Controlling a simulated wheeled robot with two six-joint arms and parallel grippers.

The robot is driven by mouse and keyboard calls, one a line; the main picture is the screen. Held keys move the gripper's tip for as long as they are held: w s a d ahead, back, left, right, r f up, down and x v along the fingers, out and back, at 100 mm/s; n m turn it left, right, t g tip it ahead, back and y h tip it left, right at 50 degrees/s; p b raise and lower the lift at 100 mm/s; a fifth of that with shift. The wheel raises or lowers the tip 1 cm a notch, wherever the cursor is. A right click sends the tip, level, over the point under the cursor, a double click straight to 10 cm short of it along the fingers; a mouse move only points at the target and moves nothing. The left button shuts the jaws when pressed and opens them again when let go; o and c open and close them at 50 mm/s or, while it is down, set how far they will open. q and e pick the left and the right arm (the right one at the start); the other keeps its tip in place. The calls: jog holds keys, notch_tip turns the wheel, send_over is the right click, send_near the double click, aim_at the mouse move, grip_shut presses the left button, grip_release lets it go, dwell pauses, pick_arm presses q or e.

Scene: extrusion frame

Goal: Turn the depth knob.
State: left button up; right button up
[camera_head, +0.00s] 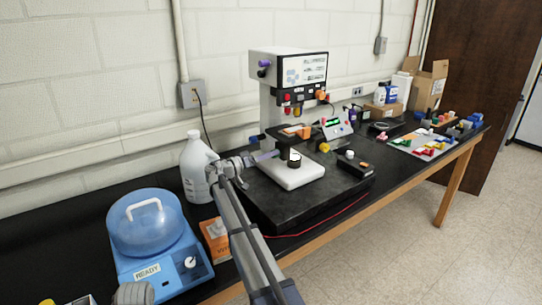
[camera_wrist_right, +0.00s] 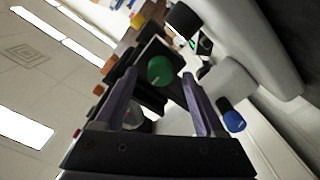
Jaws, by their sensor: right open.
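The benchtop machine (camera_head: 290,65) stands on a black base, with a purple knob (camera_head: 264,63) on the left of its head and red and dark buttons below its front panel. No readable label tells me which knob is the depth knob. My right gripper (camera_head: 268,156) is low beside the machine's column, left of the white block on the base. In the right wrist view its purple fingers (camera_wrist_right: 160,77) are apart. A round green knob (camera_wrist_right: 160,70) shows between and beyond the fingertips; I cannot tell whether they touch it. A blue knob (camera_wrist_right: 232,121) sits beside one finger.
A white jug (camera_head: 196,168) stands behind my right arm. A blue appliance marked READY (camera_head: 155,245) and an orange box (camera_head: 216,240) are at the left. The white block (camera_head: 303,174) carries a dark cylinder. A red cable (camera_head: 325,222) runs along the base's front.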

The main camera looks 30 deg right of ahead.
jog(key=shift+d, duration=0.8)
jog(key=shift+c, duration=0.3)
grip_shut()
